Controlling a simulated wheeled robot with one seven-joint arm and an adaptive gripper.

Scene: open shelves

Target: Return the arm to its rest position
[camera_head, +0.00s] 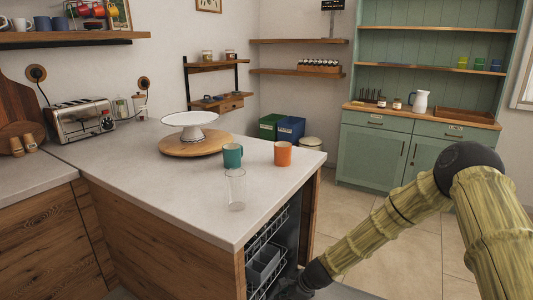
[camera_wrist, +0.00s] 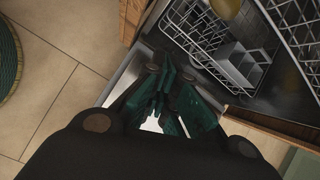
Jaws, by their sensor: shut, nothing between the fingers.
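My arm, in a yellow-green bamboo-like finish, reaches from the right edge of the head view down to the bottom middle. Only a dark part of its end shows there, beside the dishwasher opening. In the wrist view my gripper (camera_wrist: 167,82) has its dark green fingers close together, shut with nothing held. It is in front of the open dishwasher (camera_wrist: 150,60), with the wire rack (camera_wrist: 190,38) beyond the fingertips.
The rack holds a grey cutlery basket (camera_wrist: 240,65) and a yellowish item (camera_wrist: 226,8). On the counter (camera_head: 130,185) stand a clear glass (camera_head: 236,190), a teal mug (camera_head: 232,155), an orange mug (camera_head: 283,153) and a white cake stand (camera_head: 189,120). Floor (camera_head: 400,245) is open toward the green cabinet (camera_head: 365,150).

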